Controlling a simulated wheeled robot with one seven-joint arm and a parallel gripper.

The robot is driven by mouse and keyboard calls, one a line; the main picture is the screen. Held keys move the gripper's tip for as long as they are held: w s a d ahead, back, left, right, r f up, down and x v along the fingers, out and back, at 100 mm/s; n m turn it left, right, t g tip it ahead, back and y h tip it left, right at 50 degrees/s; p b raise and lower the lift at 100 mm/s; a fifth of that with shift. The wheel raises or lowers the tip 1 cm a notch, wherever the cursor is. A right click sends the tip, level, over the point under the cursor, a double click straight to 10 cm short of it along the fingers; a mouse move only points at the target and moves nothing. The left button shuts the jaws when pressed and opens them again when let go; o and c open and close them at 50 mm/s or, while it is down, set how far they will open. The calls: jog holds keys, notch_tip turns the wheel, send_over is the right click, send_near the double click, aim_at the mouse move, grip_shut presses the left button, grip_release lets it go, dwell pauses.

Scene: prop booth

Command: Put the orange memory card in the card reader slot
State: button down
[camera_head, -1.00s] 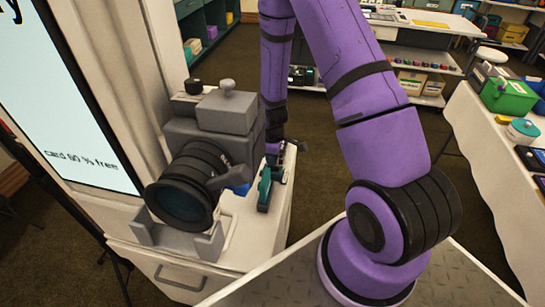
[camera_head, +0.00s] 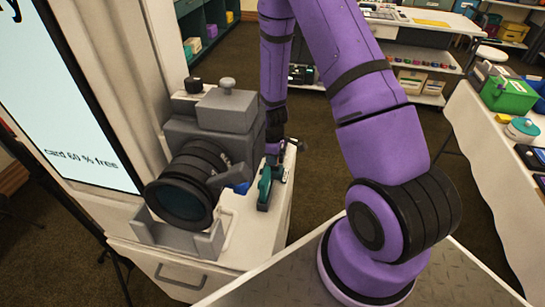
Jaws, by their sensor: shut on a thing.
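A big grey camera with a wide black lens (camera_head: 185,190) stands in a grey cradle on the white cabinet. My gripper (camera_head: 273,148) is low behind the right side of the camera. Only a small part of it shows. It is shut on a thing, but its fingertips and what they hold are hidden. I cannot make out the orange memory card in this view. A small teal device (camera_head: 265,187) stands upright on the cabinet top, right of the camera and in front of my gripper. I cannot tell the card reader slot from here.
The white cabinet top (camera_head: 232,240) is narrow, with the camera filling its left part. A lit screen (camera_head: 70,90) reading "card 60 % free" stands at the left. A white table (camera_head: 490,150) with a green box (camera_head: 508,96) is at the right. Dark floor lies between.

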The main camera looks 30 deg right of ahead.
jog(key=shift+f, duration=0.25)
jog(key=shift+f, duration=0.4)
jog(key=shift+f, duration=0.3)
jog(key=shift+f, duration=0.3)
dwell(0.5)
jog(key=c, duration=1)
grip_release()
jog(key=shift+c, duration=0.2)
